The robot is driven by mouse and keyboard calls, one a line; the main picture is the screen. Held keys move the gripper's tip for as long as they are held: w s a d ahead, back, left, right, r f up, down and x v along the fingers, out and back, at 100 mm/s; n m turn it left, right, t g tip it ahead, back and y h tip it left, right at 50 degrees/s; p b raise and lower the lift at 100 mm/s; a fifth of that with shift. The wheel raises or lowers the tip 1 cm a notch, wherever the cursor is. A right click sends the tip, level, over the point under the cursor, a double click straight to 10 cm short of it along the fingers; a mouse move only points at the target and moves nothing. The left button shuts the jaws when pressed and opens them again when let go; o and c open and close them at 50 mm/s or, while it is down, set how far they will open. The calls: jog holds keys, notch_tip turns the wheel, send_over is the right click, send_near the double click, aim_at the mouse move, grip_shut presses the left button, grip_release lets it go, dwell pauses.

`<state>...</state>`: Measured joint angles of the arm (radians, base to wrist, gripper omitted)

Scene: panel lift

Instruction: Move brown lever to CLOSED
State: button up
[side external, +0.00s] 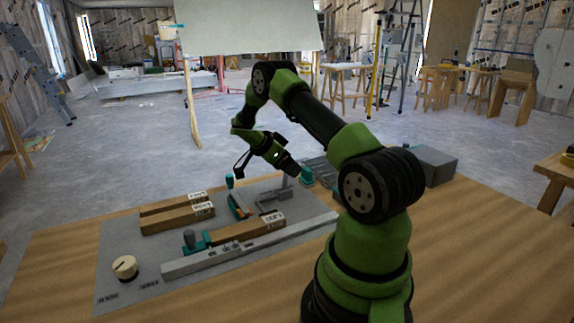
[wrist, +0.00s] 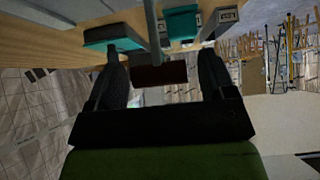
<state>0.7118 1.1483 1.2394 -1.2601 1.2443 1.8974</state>
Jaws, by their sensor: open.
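In the wrist view the brown lever shows as a dark brown crosswise grip (wrist: 160,76) on a thin grey rod (wrist: 154,28). My gripper (wrist: 161,66) is open, with one dark finger on each side of the grip and visible gaps to it. In the side external view my gripper (side external: 293,172) is over the far right part of the grey panel (side external: 125,235), at a grey upright piece (side external: 284,187). The brown grip cannot be made out there. I cannot read a CLOSED mark.
Wooden blocks with white labels (side external: 178,218) and teal-handled parts (side external: 238,205) stand on the panel left of my gripper. A long grey rail (side external: 235,251) runs along the front. A cream knob (side external: 125,268) is at front left. A grey box (side external: 433,165) stands at right.

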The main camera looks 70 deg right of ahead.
jog(key=v, duration=0.9)
jog(key=shift+r, duration=0.15)
jog(key=shift+w+a, duration=0.1)
jog(key=shift+a, duration=0.05)
jog(key=c, duration=0.5)
jog(key=n+t+y, duration=0.5)
jog(key=n, duration=1.3)
send_over(286, 177)
jog(key=shift+a+r, duration=0.1)
jog(key=shift+r, duration=0.3)
jog(key=shift+y, duration=0.3)
jog(key=f, duration=1)
jog(key=shift+s+d, duration=0.25)
jog(key=shift+d, duration=0.05)
